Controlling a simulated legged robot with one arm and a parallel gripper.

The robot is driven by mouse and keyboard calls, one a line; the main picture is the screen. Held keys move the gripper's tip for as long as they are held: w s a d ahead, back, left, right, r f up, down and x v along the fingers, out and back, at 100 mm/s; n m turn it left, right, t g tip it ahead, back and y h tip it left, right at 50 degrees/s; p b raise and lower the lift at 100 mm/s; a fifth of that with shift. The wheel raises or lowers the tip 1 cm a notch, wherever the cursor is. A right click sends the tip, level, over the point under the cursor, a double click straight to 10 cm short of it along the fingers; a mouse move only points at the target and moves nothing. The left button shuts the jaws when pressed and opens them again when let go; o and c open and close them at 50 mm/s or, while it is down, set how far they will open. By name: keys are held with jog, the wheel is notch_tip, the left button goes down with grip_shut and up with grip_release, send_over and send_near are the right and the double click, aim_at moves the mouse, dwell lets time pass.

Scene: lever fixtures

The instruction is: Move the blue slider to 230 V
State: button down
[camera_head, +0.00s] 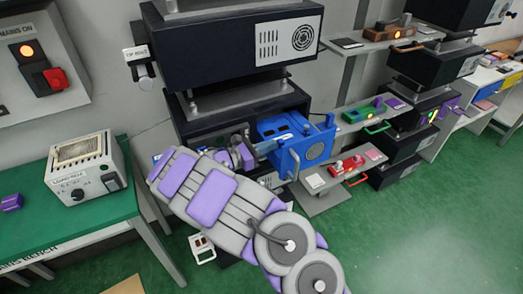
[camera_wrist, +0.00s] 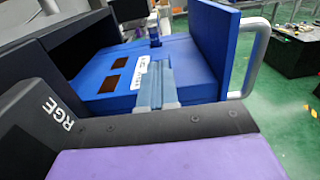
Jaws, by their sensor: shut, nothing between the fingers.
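A blue unit (camera_head: 292,155) sticks out of the dark rack in the head view, with a silver handle on its front. The wrist view shows its blue top (camera_wrist: 105,68) close up, with two dark windows and a white label (camera_wrist: 141,73). A small blue knob (camera_wrist: 155,38) stands on the top beyond the label; it looks like the slider, and it also shows in the head view (camera_head: 307,127). My gripper (camera_head: 272,146) is shut and empty over the near part of the unit. In the wrist view its fingertips (camera_wrist: 155,66) are beside the label, apart from the knob. The voltage markings are too small to read.
The unit's raised front panel (camera_wrist: 222,45) and silver handle (camera_wrist: 257,55) stand to the right in the wrist view. Dark rack housings (camera_head: 235,45) are above and behind. The green floor at right is clear.

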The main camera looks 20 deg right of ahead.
aim_at(280, 140)
jog(key=shift+d, duration=0.1)
jog(key=d+p, duration=0.1)
jog(key=d, duration=0.3)
jog(key=shift+d+r, duration=0.1)
jog(key=shift+d, duration=0.15)
jog(key=shift+w+a, duration=0.1)
jog(key=shift+a+p, duration=0.1)
jog(key=shift+p, duration=0.2)
jog(key=shift+a, duration=0.35)
jog(key=a+p, duration=0.3)
jog(key=a, duration=0.9)
jog(key=shift+p, duration=0.35)
